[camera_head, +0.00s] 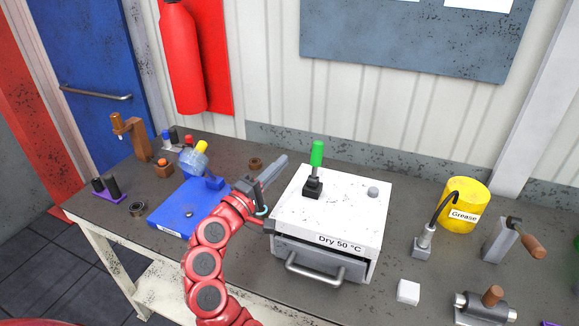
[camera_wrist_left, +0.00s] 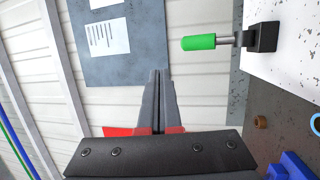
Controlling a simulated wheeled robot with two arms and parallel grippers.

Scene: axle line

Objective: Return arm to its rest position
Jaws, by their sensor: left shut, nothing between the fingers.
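My left arm (camera_head: 208,262) is red and comes up from the bottom of the head view, bent over the front of the bench. My left gripper (camera_head: 272,168) is above the bench, between the blue mat and the white dryer box, with its fingers pointing up and right. In the left wrist view the two grey fingers (camera_wrist_left: 158,100) lie together, shut and empty, with the wall behind them. My right gripper does not show in either view.
The white dryer box (camera_head: 345,205) with a green-handled tool (camera_head: 317,155) stands right of the gripper. A blue mat (camera_head: 170,222) lies left. A yellow grease can (camera_head: 460,205), a white cube (camera_head: 408,291) and metal tools stand further right. A red extinguisher (camera_head: 181,60) hangs behind.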

